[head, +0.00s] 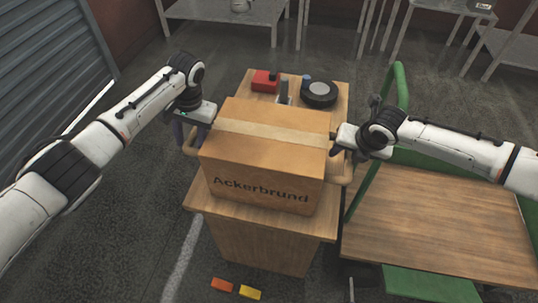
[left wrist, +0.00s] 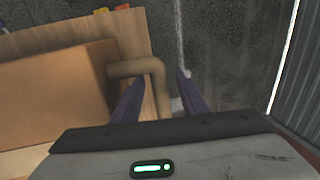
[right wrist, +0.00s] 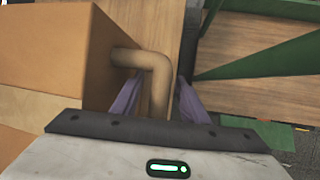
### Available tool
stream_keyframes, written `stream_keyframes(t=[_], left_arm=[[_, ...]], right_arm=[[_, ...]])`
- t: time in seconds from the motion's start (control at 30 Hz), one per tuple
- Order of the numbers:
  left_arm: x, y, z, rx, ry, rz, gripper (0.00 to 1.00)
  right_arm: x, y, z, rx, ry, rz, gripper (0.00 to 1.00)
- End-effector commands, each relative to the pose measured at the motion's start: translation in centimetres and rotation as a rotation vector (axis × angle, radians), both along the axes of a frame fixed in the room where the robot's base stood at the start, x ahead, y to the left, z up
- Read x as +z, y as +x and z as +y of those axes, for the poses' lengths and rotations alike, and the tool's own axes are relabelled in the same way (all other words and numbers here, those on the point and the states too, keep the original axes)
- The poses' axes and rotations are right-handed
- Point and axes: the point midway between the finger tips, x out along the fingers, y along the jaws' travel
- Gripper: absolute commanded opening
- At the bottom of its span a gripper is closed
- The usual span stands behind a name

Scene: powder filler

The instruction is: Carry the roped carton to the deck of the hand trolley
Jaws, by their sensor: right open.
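The carton (head: 262,160), brown with a pale tape strip and "Ackerbrund" on its front, sits on a wooden-topped stand. A thick tan rope handle sticks out of each side. My left gripper (head: 183,130) is at the left handle (left wrist: 158,85); its purple fingers are apart on either side of it, with a visible gap. My right gripper (head: 338,150) is at the right handle (right wrist: 158,85), its fingers apart on either side of it. The hand trolley's wooden deck (head: 440,225) with green frame is at the right, empty.
Behind the carton on the stand (head: 265,245) are a red box (head: 265,81) and a black round object (head: 319,94). Orange (head: 222,284) and yellow (head: 250,292) blocks show below the stand's front. The trolley's green handle (head: 401,85) rises beside my right arm. Metal tables stand behind.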

Motion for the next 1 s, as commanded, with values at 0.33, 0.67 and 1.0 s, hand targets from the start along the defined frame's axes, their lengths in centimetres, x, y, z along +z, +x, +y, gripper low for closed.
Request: stream_keyframes(t=[0.33, 0.67, 1.0], left_arm=[[-0.58, 0.0, 0.1, -0.001, 0.0, 0.0, 0.4], [-0.55, 0.0, 0.11, 0.0, 0.0, 0.0, 0.0], [-0.53, 0.01, 0.11, 0.0, 0.0, 0.0, 0.0]], right_arm=[[-0.48, 0.24, 0.09, 0.0, 0.001, -0.001, 0.4], [-0.45, 0.23, 0.07, 0.0, 0.001, -0.001, 0.0], [-0.43, 0.24, 0.05, 0.0, 0.001, -0.001, 0.0]])
